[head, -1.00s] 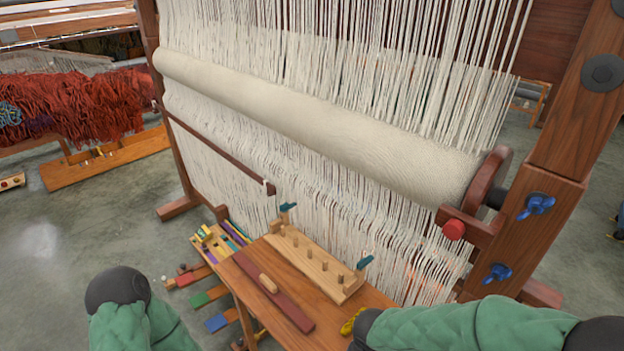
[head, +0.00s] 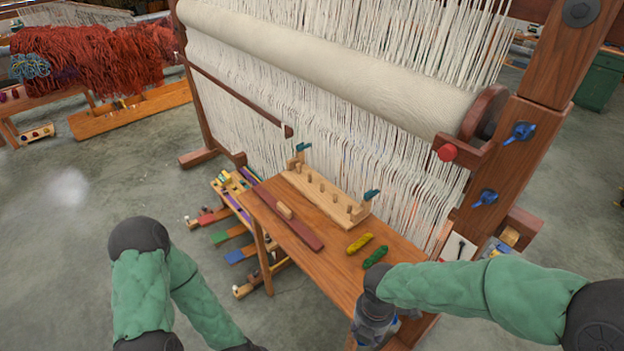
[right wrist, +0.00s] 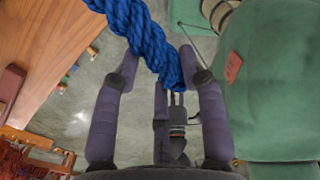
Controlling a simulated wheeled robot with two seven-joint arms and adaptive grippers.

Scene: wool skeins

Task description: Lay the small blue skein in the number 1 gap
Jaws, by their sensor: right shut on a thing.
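The blue skein (right wrist: 145,38) is a thick twisted rope in the right wrist view. My right gripper (right wrist: 165,72) is shut on it. In the head view my right gripper (head: 374,325) hangs low by the table's front right edge, and the blue skein is not visible there. The pale wooden peg rack (head: 325,197) stands at the back of the table, with upright pegs and gaps between them. No gap number is legible, and I see no skein in the gaps. My left gripper is out of view; only my left arm shows.
A yellow skein (head: 360,243) and a green skein (head: 375,257) lie on the table (head: 335,262), right of the rack. A dark red bar (head: 288,217) with a pale block lies on the left part. The loom's hanging white threads (head: 370,160) rise close behind the rack.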

